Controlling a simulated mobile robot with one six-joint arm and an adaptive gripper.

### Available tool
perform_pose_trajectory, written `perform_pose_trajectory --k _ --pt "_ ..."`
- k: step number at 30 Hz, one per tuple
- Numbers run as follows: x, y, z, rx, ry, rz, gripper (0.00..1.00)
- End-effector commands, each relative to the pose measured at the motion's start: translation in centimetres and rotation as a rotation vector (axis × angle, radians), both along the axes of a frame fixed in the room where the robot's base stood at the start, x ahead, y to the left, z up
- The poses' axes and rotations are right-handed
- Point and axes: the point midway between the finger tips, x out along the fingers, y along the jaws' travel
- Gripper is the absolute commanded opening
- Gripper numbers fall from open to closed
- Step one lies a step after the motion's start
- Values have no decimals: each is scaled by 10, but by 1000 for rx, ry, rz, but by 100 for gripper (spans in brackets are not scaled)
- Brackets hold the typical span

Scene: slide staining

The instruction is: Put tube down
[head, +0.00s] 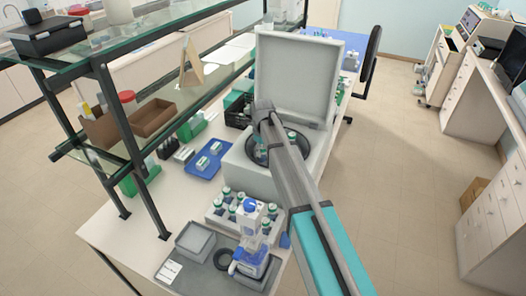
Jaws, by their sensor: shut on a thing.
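My gripper (262,140) points down into the open round bowl of a grey lidded machine that looks like a centrifuge (236,165). My own arm crosses in front and hides much of the bowl and of my fingers. My gripper is shut on a tube (262,153), which shows only as a small bluish-green patch low in the bowl. I cannot tell whether the tube touches a slot. Several green-capped tubes or bottles stand in a white rack (213,221) in front of the machine.
The machine's lid (294,75) stands upright behind the bowl. A blue tray (198,172) with small items lies to the left. A blue-and-white device (250,255) and a grey box (194,242) stand at the bench's front. Glass shelves (150,45) overhang the left side.

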Motion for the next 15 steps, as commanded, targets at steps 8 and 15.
perform_pose_trajectory --k 8,15 --pt "0 0 -8 0 0 0 6" --pt "0 0 -7 0 0 0 79"
